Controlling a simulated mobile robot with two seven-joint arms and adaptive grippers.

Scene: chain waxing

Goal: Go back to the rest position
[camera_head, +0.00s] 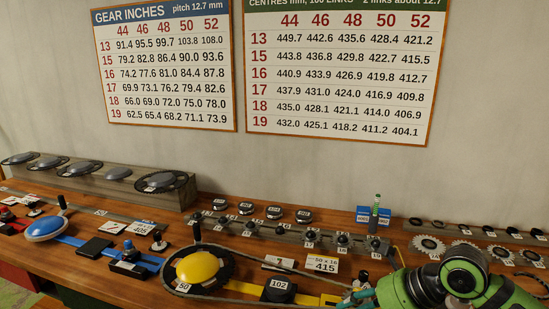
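My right arm (465,280), green with dark joints, reaches in at the lower right over the front of the wooden bench (215,236). Its gripper end is low in the picture, among small teal and dark parts near the bottom edge. I cannot make out its fingers or whether they hold anything. My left gripper is not in view. A yellow disc (197,267) on a dark chainring, tagged 50, has a chain around it that runs right toward my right arm. A black block (280,289) tagged 102 sits beside the chain.
A blue disc (45,228) on a blue bar stands at the left. Chainrings lie on a grey rack (110,182) behind it. Small sprockets stand on a rail (290,235); loose cogs (428,245) lie at right. A blue box (365,214) and green-topped stick (375,212) stand behind.

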